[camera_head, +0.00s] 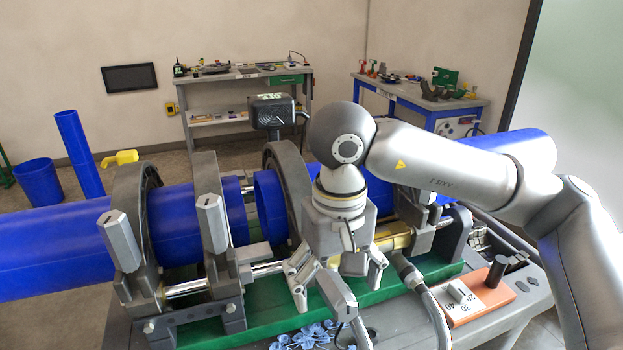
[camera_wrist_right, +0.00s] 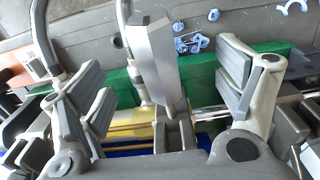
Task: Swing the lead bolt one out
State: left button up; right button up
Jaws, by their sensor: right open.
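My right gripper (camera_head: 335,277) is open and points down over the front side of the clamp cart. A grey swing bolt (camera_head: 338,297) stands out between its two fingers in the head view. In the right wrist view the same bolt (camera_wrist_right: 154,62) rises between the spread finger pads of the gripper (camera_wrist_right: 163,90), with a gap on both sides. Two more grey bolts, one at the far left (camera_head: 120,242) and one on the second clamp (camera_head: 212,222), stand upright. I cannot tell by any label which is lead bolt one. My left gripper is not in view.
Blue pipes (camera_head: 50,250) run through the clamp rings. A hose (camera_head: 425,295) curves close to the right of the gripper. Blue shavings (camera_head: 308,337) lie on the cart in front. An orange block (camera_head: 480,300) with a black peg sits at the right.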

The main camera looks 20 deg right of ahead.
jog(key=shift+o, duration=0.4)
jog(key=shift+r+p, duration=2.7)
jog(key=shift+r, duration=1.85)
jog(key=shift+f, duration=0.1)
